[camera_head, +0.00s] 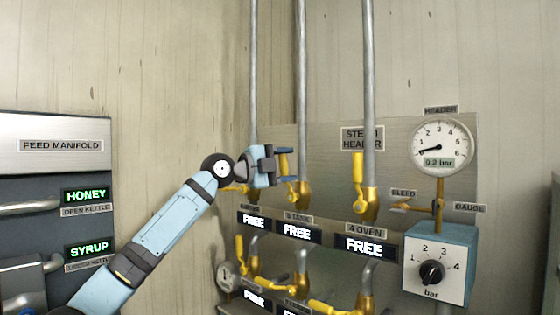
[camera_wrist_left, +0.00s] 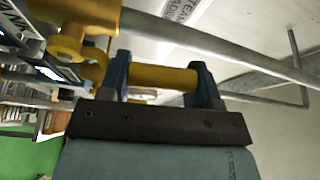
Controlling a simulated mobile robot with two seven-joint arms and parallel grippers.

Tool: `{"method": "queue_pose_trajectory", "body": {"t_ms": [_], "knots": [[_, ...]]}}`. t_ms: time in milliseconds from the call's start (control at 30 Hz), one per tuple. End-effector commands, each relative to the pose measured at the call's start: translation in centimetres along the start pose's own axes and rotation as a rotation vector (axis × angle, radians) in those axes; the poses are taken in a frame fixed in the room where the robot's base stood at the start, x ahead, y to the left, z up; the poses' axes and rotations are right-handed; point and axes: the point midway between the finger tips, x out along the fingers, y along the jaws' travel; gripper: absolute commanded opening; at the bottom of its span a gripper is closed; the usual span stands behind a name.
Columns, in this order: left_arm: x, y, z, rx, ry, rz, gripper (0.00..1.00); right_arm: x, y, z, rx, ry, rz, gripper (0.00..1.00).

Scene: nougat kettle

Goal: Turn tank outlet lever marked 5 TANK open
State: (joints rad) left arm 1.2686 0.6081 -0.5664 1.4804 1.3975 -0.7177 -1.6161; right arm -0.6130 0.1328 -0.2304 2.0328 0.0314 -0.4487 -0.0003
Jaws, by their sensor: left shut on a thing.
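The tank lever (camera_head: 292,189) is yellow, on the brass valve of the middle pipe in the top row of the steam header panel. The small label (camera_head: 298,218) below it seems to read TANK; its number is too blurred to read. The lever stands about upright, along its pipe. My left gripper (camera_head: 283,165) is shut on the lever's upper part. In the left wrist view the yellow lever (camera_wrist_left: 162,78) lies between both fingers, and the brass valve body (camera_wrist_left: 85,40) is at the upper left. My right gripper is not in view.
The oven lever (camera_head: 357,169) stands upright to the right. Another valve (camera_head: 240,188) sits left, partly behind my gripper. Lit FREE displays (camera_head: 297,233) and a lower row of valves (camera_head: 303,283) are below. A gauge (camera_head: 440,147) and dial box (camera_head: 437,265) are right.

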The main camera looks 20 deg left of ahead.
Motion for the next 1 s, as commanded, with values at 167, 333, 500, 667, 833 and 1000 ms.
{"method": "queue_pose_trajectory", "body": {"t_ms": [167,333,500,667,833,1000], "knots": [[0.3,-0.2,-0.7,0.087,0.0,0.033,0.15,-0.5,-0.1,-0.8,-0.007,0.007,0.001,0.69],[0.4,0.0,-1.1,0.136,-0.001,0.054,0.15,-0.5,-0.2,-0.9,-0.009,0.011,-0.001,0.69],[0.5,0.1,-1.2,0.158,-0.001,0.062,0.15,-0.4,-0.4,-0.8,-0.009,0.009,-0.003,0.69],[0.5,0.2,-1.3,0.164,-0.001,0.065,0.15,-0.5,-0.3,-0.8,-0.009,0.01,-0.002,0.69],[0.5,0.2,-1.3,0.165,-0.001,0.065,0.15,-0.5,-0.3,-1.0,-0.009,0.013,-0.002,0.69],[0.5,0.2,-1.3,0.164,-0.001,0.065,0.8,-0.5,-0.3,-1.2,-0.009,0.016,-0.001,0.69]]}}
